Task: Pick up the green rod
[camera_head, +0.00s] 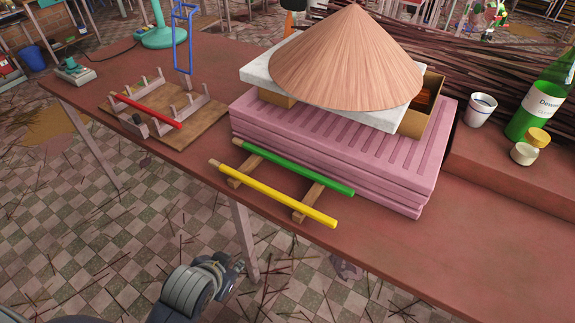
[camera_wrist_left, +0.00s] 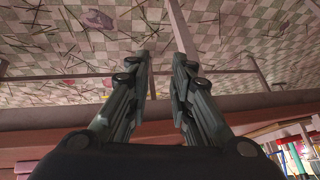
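The green rod (camera_head: 298,168) lies across two small wooden rests (camera_head: 308,203) on the red-brown table, close along the front of a pink stack. A yellow rod (camera_head: 275,197) lies beside it on the same rests, nearer the table's front edge. My left gripper (camera_head: 236,267) is low in the head view, over the floor in front of the table and apart from both rods. In the left wrist view its two fingers (camera_wrist_left: 161,58) stand apart with nothing between them. I cannot make out the green rod in that view. My right gripper is not in view.
The pink stack (camera_head: 430,180) carries a white slab and a conical straw hat (camera_head: 347,60). A wooden rack (camera_head: 190,120) with a red rod (camera_head: 150,112) stands at left. A cup (camera_head: 480,110) and green bottle (camera_head: 540,105) stand at right. The right front tabletop is bare.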

